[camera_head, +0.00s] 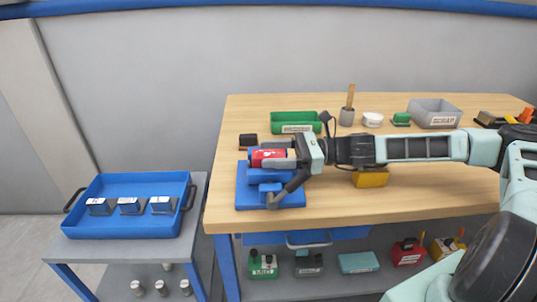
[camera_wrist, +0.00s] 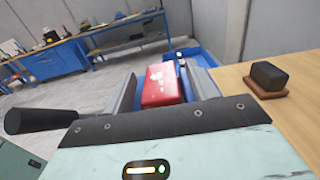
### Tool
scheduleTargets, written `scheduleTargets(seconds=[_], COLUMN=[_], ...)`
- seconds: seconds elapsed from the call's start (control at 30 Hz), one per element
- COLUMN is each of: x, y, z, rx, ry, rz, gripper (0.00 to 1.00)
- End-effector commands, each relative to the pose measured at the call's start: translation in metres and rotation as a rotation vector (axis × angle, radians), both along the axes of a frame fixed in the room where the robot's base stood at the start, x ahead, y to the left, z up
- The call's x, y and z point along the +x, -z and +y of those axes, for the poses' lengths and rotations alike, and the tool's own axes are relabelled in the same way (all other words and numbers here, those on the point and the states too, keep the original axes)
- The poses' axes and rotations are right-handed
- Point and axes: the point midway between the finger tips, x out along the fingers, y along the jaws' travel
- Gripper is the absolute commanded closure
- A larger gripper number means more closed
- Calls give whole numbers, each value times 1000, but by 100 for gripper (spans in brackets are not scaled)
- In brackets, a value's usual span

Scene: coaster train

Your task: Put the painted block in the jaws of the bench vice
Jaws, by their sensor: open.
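The painted block, red with a white mark (camera_head: 262,158), sits at the top of the blue bench vice (camera_head: 243,197) near the table's left front. In the wrist view the red block (camera_wrist: 160,88) lies between the two grey fingers of my gripper (camera_wrist: 163,76). My gripper (camera_head: 276,154) is open, with its fingers on either side of the block. Narrow gaps seem to show beside the block, but contact is hard to tell. The arm hides part of the vice, and how deep the block sits in the vice jaws is not clear.
A dark block on a brown base (camera_head: 248,141) stands behind the vice. A green bin (camera_head: 295,117), a grey scrap bin (camera_head: 434,105) and a yellow box (camera_head: 370,178) are on the table. A blue tray (camera_head: 125,222) with several small blocks stands on the left cart.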

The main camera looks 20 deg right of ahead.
Motion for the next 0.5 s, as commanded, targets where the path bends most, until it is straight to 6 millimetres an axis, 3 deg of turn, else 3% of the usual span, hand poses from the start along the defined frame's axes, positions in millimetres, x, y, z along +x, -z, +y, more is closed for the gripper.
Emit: scheduleTargets(seconds=[0.3, 0.5], x=[-20, -29], y=[1, 1], z=[-65, -92], rx=[-4, -2], ry=[6, 3], rz=[0, 1], gripper=[42, 42])
